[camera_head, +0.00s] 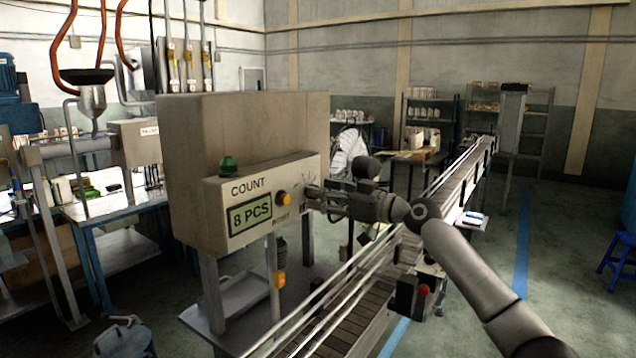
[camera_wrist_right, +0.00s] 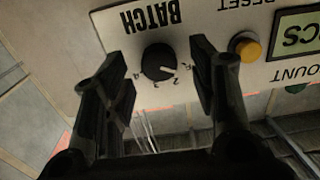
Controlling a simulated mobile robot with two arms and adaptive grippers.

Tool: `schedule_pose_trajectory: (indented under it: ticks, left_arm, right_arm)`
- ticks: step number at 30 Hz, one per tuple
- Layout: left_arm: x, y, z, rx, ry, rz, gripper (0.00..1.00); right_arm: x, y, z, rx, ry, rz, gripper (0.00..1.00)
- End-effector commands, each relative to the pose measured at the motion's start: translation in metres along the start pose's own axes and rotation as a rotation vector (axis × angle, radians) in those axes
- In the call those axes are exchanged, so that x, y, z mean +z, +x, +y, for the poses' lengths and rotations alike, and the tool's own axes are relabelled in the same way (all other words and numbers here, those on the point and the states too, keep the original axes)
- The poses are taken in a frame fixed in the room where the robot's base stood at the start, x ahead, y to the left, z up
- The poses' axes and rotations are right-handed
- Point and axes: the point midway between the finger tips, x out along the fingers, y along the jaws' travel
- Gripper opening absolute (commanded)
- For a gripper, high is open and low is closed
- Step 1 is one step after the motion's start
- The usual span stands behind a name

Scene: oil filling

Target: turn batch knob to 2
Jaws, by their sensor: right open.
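The black batch knob (camera_wrist_right: 158,62) shows upside down in the right wrist view, on the pale panel under the BATCH label (camera_wrist_right: 151,17). Small numbers run around one side of it. Its white pointer mark points toward the right-hand numbers, near 1 and 2; I cannot tell exactly which. My right gripper (camera_head: 313,197) is open at the right end of the panel in the head view and hides the knob there. In the wrist view its black fingers (camera_wrist_right: 158,68) stand on either side of the knob, with gaps on both sides. My left gripper is not in view.
The panel on the beige machine (camera_head: 245,130) also has a yellow reset button (camera_head: 283,198), a display reading 8 PCS (camera_head: 250,215) and a green lamp (camera_head: 228,166). A conveyor (camera_head: 440,205) runs below my right arm. Open floor lies to the right.

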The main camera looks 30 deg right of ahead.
Motion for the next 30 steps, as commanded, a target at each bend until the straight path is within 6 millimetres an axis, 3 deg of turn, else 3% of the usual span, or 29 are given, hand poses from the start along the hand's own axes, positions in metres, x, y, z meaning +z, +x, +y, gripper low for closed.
schedule_pose_trajectory:
  ticks: [6, 15, 26, 30]
  left_arm:
    - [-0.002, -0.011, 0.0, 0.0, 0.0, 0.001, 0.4]
    - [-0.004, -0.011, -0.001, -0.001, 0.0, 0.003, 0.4]
    - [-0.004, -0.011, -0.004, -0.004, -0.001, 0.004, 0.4]
    - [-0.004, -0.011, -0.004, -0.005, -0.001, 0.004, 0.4]
  right_arm:
    - [-0.001, 0.019, 0.0, 0.001, 0.0, 0.0, 0.53]
    - [0.001, 0.021, 0.001, 0.001, -0.001, -0.001, 0.53]
    - [0.001, 0.021, 0.001, 0.002, 0.0, -0.001, 0.06]
    - [0.001, 0.021, 0.001, 0.002, 0.006, -0.001, 0.06]
